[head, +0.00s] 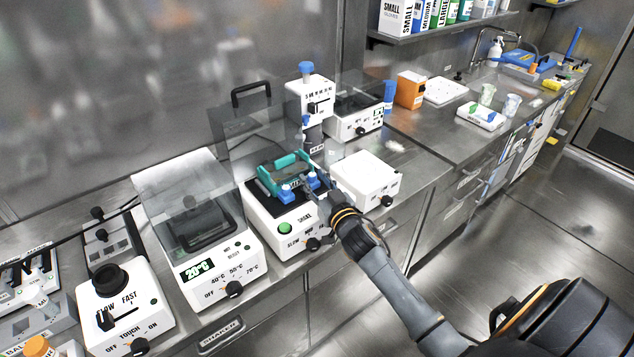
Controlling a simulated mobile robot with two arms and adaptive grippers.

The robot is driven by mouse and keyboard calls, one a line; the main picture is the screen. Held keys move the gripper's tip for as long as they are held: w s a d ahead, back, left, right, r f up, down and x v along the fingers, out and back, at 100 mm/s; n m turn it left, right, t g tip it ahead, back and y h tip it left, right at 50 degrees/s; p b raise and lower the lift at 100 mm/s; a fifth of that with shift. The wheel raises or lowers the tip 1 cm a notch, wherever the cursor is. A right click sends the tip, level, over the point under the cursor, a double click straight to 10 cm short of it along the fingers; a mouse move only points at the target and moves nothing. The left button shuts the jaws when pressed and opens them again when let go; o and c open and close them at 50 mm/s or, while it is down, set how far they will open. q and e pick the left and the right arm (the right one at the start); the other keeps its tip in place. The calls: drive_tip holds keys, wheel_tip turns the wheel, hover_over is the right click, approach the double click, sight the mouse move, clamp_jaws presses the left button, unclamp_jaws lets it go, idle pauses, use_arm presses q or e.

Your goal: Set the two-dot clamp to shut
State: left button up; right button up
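A white shaker (270,228) with a green button stands on the bench in the middle of the head view. On its dark platform sits a teal clamp frame (268,184). Blue clamp parts (287,194) show at its front side. Dot marks are too small to make out, so I cannot tell which clamp has two dots or whether it is open or shut. My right gripper (316,186) reaches in from the lower right, its fingers at the right front corner of the frame, close to the blue parts. Contact and finger gap are unclear. My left gripper is out of view.
A clear hood with a black handle (251,91) is behind. The floor at right is free.

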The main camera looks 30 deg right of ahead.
drive_tip(key=shift+s+f, duration=0.1)
drive_tip(key=shift+s, duration=0.45)
drive_tip(key=s+a, duration=0.1)
drive_tip(key=s, duration=0.9)
drive_tip(key=shift+s+a, duration=0.2)
drive_tip(key=shift+s, duration=0.2)
